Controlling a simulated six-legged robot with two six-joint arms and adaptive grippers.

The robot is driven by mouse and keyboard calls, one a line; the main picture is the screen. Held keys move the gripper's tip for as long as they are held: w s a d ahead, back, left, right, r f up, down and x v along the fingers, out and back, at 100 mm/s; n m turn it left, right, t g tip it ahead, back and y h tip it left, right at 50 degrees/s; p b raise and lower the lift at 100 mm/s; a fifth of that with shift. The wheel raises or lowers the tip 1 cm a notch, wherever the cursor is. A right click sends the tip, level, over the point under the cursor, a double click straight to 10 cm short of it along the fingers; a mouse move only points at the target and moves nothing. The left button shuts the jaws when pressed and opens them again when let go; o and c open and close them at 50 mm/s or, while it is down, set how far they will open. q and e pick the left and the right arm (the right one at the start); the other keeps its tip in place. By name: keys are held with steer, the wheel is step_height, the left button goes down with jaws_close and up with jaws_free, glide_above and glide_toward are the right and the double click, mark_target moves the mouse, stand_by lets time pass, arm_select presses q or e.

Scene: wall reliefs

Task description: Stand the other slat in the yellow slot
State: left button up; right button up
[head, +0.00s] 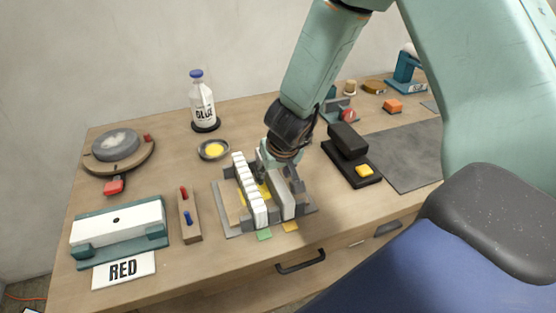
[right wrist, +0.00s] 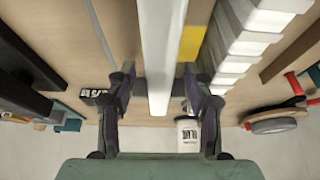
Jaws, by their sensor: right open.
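A plain pale slat (head: 283,197) stands on edge in the grey rack (head: 229,222), its near end behind the yellow tab (head: 290,226). A white stepped slat (head: 249,188) stands to its left, its near end behind the green tab (head: 264,235). My right gripper (head: 283,175) is over the far part of the plain slat. In the right wrist view, its open fingers (right wrist: 160,105) are on either side of the plain slat (right wrist: 160,50), apparently with gaps, and the stepped slat (right wrist: 245,45) is to the right. The slat's bottom edge is hidden. My left gripper is out of view.
A wooden block with red and blue pegs (head: 189,215) lies left of the rack. A black device with a yellow button (head: 352,158) is to the right. The drawer handle (head: 300,262) is below the front edge.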

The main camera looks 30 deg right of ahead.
steer(key=v, duration=1)
steer(key=shift+s+r, duration=0.1)
steer(key=shift+s, duration=0.05)
